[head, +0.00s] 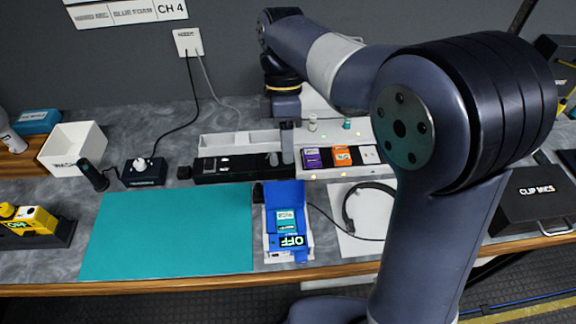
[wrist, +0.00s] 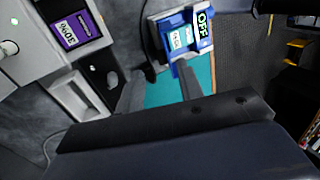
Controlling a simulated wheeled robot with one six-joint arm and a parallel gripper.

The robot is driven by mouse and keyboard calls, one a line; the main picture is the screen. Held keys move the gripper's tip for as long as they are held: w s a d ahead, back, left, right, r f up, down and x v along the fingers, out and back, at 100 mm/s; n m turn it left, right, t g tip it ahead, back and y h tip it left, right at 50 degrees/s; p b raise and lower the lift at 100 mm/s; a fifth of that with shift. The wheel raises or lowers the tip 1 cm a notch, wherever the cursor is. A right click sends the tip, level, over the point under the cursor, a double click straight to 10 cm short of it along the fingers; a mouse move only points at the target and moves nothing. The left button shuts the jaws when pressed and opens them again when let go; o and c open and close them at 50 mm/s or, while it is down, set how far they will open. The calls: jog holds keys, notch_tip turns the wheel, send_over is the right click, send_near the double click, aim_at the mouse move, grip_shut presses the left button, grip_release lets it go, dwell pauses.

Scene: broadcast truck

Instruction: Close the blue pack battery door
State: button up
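The blue pack (head: 288,228) sits in a white cradle at the mat's right edge, with a teal-labelled block and an OFF display. A blue flap (head: 284,192), seemingly its battery door, stands open at the far end. In the wrist view the blue pack (wrist: 182,40) is at top centre, its OFF label sideways. My gripper (wrist: 159,68) has its two dark fingers apart with nothing held between them. The right fingertip overlaps the pack's near blue edge in that view; I cannot tell whether it touches.
A teal mat (head: 170,232) lies left of the pack. Behind are a tray with purple (head: 312,158) and orange (head: 342,155) packs and a dark charger strip (head: 232,166). A headset (head: 350,208) with cable lies at right. The bench edge (head: 180,285) is close in front.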

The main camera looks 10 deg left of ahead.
aim_at(288, 180)
jog(key=x, duration=0.6)
jog(key=shift+c, duration=0.2)
jog(key=shift+r, duration=0.1)
grip_shut()
